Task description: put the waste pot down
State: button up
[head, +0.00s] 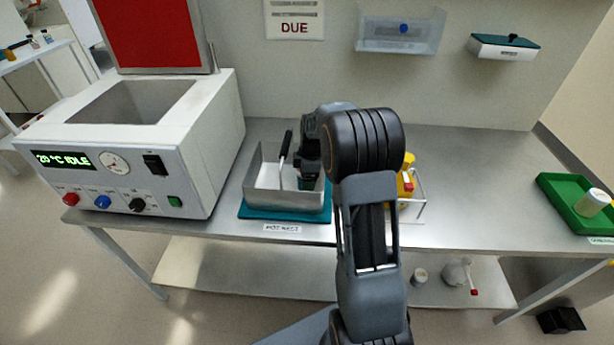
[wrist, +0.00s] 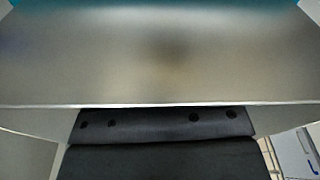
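I cannot tell for sure which thing is the waste pot. A yellow container with a red mark (head: 406,184) stands in a wire holder behind my arm, partly hidden by it. A small pale pot (head: 592,202) lies tilted in the green tray at the right. My gripper (head: 307,172) is lowered at the right part of an open metal box (head: 283,198), which stands on a teal mat (head: 258,213). Something dark green shows low by the gripper; I cannot tell whether it is held. The wrist view shows a close metal surface (wrist: 160,60); no fingertips are visible there.
A black-handled tool (head: 285,145) leans in the metal box. A white heated unit (head: 150,150) with its lid up stands left. The green tray (head: 560,195) sits at the right end. The bench between my arm and that tray (head: 480,190) is clear.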

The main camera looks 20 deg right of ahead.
jog(key=shift+o, duration=0.9)
jog(key=r, duration=0.4)
jog(key=d+r, duration=0.1)
jog(key=r, duration=0.3)
jog(key=r+p, duration=0.1)
jog(key=r, duration=0.2)
jog(key=shift+s+d+r, duration=0.15)
jog(key=shift+s+r, duration=0.1)
jog(key=shift+r, duration=0.15)
jog(key=s+a+m+t, duration=0.1)
jog(key=s+a+m, duration=0.3)
jog(key=s, duration=0.3)
jog(key=s+a+m+h, duration=0.1)
jog(key=s+a+m, duration=0.3)
jog(key=s, duration=0.3)
jog(key=s+a+m+t, duration=0.1)
jog(key=s+a+m, duration=0.3)
jog(key=s+m, duration=0.2)
jog(key=shift+s+f+t, duration=0.3)
jog(key=shift+s+f, duration=0.05)
jog(key=shift+s, duration=0.3)
